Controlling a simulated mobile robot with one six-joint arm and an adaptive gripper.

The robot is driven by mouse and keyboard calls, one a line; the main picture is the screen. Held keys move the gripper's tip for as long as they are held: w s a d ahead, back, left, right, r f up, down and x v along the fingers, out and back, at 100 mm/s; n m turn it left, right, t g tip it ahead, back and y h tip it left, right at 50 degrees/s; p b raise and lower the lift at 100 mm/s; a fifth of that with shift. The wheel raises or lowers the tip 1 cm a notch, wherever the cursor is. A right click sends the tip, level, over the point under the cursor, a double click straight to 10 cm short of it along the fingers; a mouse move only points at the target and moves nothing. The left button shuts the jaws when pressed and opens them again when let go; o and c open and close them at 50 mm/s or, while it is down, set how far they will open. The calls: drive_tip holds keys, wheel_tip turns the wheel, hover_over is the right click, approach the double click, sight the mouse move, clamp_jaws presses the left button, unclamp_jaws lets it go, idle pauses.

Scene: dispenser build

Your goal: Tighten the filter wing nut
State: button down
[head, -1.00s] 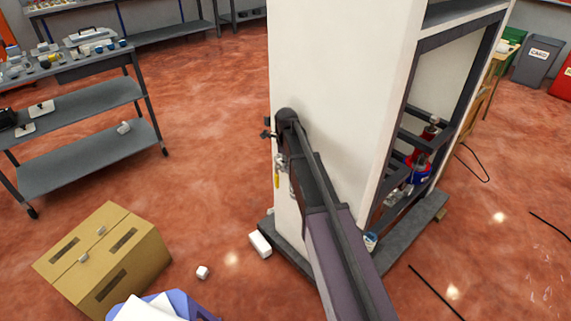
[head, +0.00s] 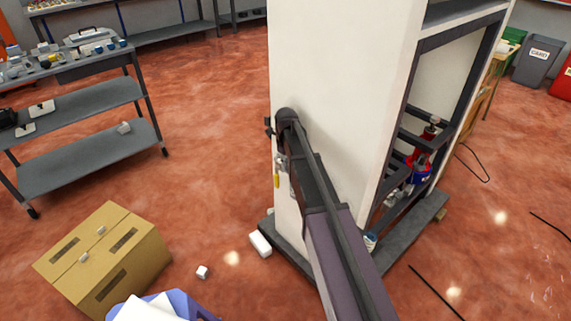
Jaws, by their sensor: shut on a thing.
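The tall white dispenser cabinet (head: 340,90) stands upright in the middle of the head view, its dark-framed open side to the right. My arm reaches up along it from the bottom. At the arm's far end, small dark parts of my gripper (head: 268,127) show by the cabinet's left edge. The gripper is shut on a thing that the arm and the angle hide. I cannot make out the filter or its wing nut. Just below, a small metal fitting (head: 281,163) with a yellow handle (head: 277,181) sits at the left edge.
A grey shelf cart (head: 85,105) stands at the left. A cardboard box (head: 145,255) and a blue bin (head: 185,303) are at the lower left. A white block (head: 260,244) and a small white cube (head: 202,272) lie near the cabinet base. Red floor is clear between cart and cabinet.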

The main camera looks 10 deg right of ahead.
drive_tip(key=shift+s, duration=0.1)
drive_tip(key=shift+m, duration=1.7)
drive_tip(key=c, duration=0.9)
unclamp_jaws()
drive_tip(key=shift+c, duration=0.2)
